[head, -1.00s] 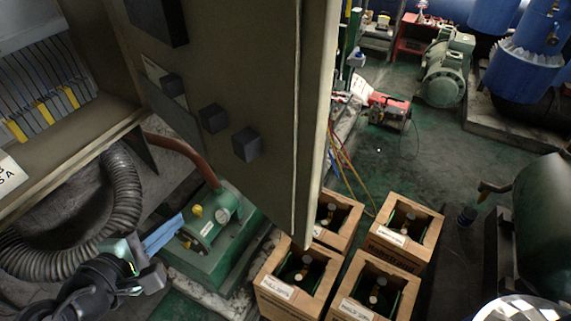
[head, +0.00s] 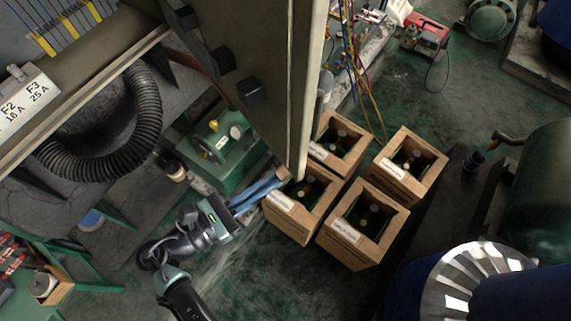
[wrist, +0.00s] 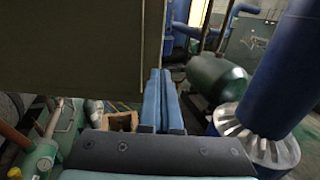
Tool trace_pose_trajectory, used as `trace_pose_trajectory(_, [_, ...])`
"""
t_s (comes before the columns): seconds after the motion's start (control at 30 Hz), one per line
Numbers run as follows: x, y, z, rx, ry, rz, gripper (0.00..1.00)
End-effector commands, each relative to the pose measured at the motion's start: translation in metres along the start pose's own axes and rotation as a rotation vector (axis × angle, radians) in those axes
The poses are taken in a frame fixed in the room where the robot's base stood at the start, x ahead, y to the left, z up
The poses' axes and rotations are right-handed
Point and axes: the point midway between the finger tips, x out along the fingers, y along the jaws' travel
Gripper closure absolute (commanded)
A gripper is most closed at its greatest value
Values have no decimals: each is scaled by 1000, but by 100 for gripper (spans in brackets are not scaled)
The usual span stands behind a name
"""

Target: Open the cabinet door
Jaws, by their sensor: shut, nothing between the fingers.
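The cabinet door (head: 275,90) is a drab olive panel with dark square knobs, standing swung out from the cabinet (head: 92,92), whose inside shows at the upper left. In the wrist view the door (wrist: 75,50) fills the upper left as a flat panel, and its free edge is just left of the fingers. My gripper (head: 280,177) has blue fingers and is shut and empty. It is by the lower end of the door's free edge in the head view. In the wrist view my gripper (wrist: 160,76) points forward along the edge. I cannot tell if it touches the door.
Several wooden crates (head: 398,195) holding green cylinders stand on the floor right of the door. A green pump (head: 215,148) and a black ribbed hose (head: 150,115) are below the cabinet. A large green tank (head: 540,185) stands at right.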

Motion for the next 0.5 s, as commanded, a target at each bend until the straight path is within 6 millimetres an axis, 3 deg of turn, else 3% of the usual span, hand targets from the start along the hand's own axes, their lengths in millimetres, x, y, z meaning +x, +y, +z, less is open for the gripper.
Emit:
trace_pose_trajectory(0.2, [34,0,2,0,0,-2,100])
trace_pose_trajectory(0.5, [45,0,0,1,1,1,100])
